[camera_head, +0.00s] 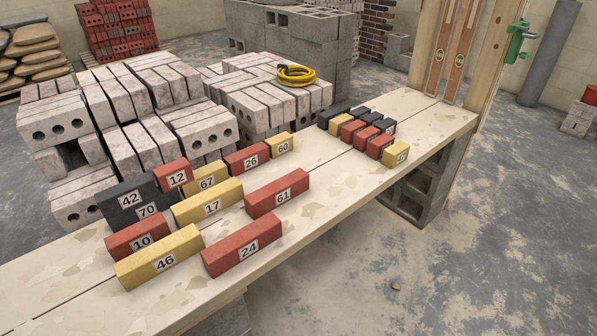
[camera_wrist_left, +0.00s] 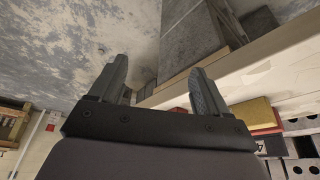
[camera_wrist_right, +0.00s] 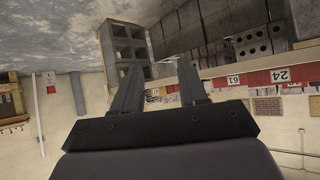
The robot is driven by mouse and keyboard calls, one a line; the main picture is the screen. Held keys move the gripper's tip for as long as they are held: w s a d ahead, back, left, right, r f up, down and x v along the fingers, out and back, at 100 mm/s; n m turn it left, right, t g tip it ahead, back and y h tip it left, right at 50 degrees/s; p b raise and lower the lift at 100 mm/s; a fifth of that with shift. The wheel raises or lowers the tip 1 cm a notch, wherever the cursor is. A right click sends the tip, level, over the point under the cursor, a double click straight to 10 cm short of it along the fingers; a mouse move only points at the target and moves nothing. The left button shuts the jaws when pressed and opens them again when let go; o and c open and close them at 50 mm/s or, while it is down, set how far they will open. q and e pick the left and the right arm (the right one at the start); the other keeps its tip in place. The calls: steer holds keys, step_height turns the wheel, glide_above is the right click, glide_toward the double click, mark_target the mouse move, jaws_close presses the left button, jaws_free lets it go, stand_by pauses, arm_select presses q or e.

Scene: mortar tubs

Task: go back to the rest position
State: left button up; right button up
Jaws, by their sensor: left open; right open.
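My left gripper (camera_wrist_left: 160,95) shows in the left wrist view with its two fingers apart and nothing between them. My right gripper (camera_wrist_right: 160,90) shows in the right wrist view, also open and empty. Neither gripper shows in the head view. On the plank bench (camera_head: 330,205) stand numbered bricks: red 24 (camera_head: 243,247), yellow 46 (camera_head: 158,257), red 10 (camera_head: 138,237), red 61 (camera_head: 278,193), yellow 17 (camera_head: 207,203), black 42 (camera_head: 126,194) and several more. A tight group of red, black and yellow bricks stands farther right, with a yellow brick (camera_head: 397,153) at its near end.
Stacks of pale bricks (camera_head: 130,105) stand behind the bench, with a coiled yellow hose (camera_head: 296,76) on top. Grey blocks (camera_head: 405,190) support the bench's right end. Spirit levels (camera_head: 437,57) lean on a wooden post.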

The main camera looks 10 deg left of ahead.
arm_select(q)
steer(key=w+d+f+t+h+b, duration=0.1)
steer(key=w+d+f+t+b, duration=0.2)
steer(key=f, duration=0.4)
steer(key=w+d+f+t+h+b, duration=0.1)
steer(key=w+f+t+b, duration=0.2)
steer(key=f+b, duration=0.3)
arm_select(e)
step_height(320, 180, down, 7)
steer(key=w+a, duration=0.1)
arm_select(q)
step_height(320, 180, up, 15)
steer(key=a+p, duration=0.1)
steer(key=p, duration=1.9)
steer(key=shift+s+a+p, duration=0.3)
steer(key=shift+s, duration=0.05)
arm_select(e)
step_height(320, 180, up, 15)
steer(key=s+d, duration=0.1)
steer(key=d, duration=0.1)
steer(key=shift+s+r, duration=0.15)
steer(key=shift+s, duration=0.1)
